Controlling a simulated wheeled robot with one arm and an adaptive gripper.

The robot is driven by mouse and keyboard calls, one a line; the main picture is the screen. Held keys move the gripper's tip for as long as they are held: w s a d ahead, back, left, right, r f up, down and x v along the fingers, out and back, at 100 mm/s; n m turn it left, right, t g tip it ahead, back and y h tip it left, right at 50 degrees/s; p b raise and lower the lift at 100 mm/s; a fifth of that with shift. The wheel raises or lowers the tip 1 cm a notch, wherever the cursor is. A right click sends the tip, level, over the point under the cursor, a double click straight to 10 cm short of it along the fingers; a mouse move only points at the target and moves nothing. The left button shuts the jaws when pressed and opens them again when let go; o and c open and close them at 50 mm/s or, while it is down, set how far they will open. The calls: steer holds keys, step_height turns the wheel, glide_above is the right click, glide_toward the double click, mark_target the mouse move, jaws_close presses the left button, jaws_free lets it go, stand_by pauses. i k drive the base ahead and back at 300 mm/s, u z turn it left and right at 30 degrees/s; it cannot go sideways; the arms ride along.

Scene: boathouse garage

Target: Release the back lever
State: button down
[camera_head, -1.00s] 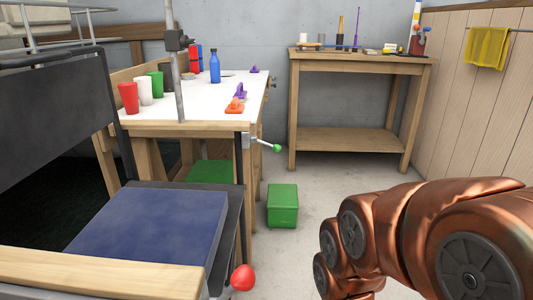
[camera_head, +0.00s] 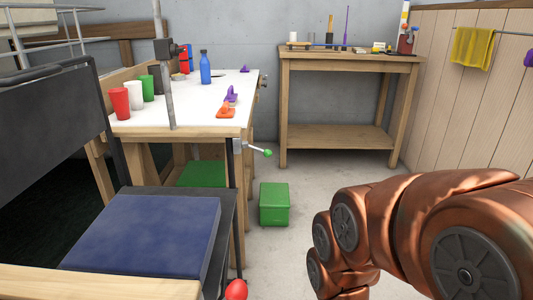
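Several small clamp-like levers stand along the right side of the white workbench top (camera_head: 190,104). The nearest is orange (camera_head: 226,110), a purple one (camera_head: 231,94) is just behind it, and another purple one (camera_head: 245,70) is at the far end. A metal lever with a green knob (camera_head: 267,153) sticks out to the right from the bench's near right corner. A red knob (camera_head: 236,290) shows at the bottom edge. My copper arm fills the lower right; my gripper is out of view, and nothing visible touches the levers.
Red, white and green cups (camera_head: 120,103) and a blue bottle (camera_head: 205,67) stand on the bench. A metal post rises at its near edge. A blue pad (camera_head: 145,235) lies in front. A green box (camera_head: 274,204) sits on the floor. A wooden table (camera_head: 345,60) stands behind.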

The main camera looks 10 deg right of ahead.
mark_target(268, 152)
steer(key=z, duration=1.6)
steer(key=i, duration=1.1)
steer(key=u, duration=3.05)
